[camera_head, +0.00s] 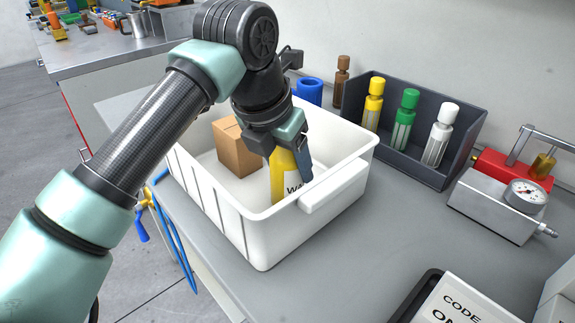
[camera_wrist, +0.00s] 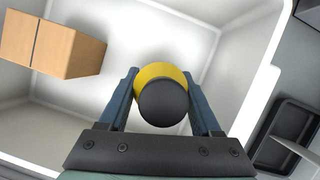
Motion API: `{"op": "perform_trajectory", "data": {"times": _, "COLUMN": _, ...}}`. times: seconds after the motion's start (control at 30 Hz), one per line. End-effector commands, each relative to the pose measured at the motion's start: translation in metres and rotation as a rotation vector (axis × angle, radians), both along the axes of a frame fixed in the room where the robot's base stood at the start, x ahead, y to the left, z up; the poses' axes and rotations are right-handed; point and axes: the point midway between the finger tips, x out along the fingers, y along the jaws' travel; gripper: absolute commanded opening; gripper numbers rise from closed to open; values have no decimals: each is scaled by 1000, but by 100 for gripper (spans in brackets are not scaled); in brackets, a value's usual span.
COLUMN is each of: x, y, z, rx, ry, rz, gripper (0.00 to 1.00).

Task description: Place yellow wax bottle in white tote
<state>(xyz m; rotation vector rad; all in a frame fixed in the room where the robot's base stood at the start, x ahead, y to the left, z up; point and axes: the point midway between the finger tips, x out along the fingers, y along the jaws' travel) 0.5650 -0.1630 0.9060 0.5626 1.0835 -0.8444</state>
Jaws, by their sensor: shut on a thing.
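A dark grey bin (camera_head: 440,176) behind and right holds yellow-, green- and white-capped bottles. A brown bottle (camera_head: 341,85) and a blue object (camera_head: 309,91) stand behind the tote. A gauge device (camera_head: 497,205) is at right. A dark tray with a card (camera_head: 455,303) lies at front right.

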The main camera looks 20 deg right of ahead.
Motion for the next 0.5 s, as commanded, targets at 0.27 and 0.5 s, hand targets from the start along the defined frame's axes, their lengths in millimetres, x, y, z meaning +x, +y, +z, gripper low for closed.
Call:
{"op": "perform_trajectory", "data": {"times": 0.27, "x": 0, "y": 0, "z": 0, "rx": -1, "ry": -4, "rz": 0, "gripper": 0}}
{"op": "perform_trajectory", "data": {"times": 0.5, "x": 0, "y": 0, "z": -2, "rx": -1, "ry": -2, "rz": -1, "gripper": 95}}
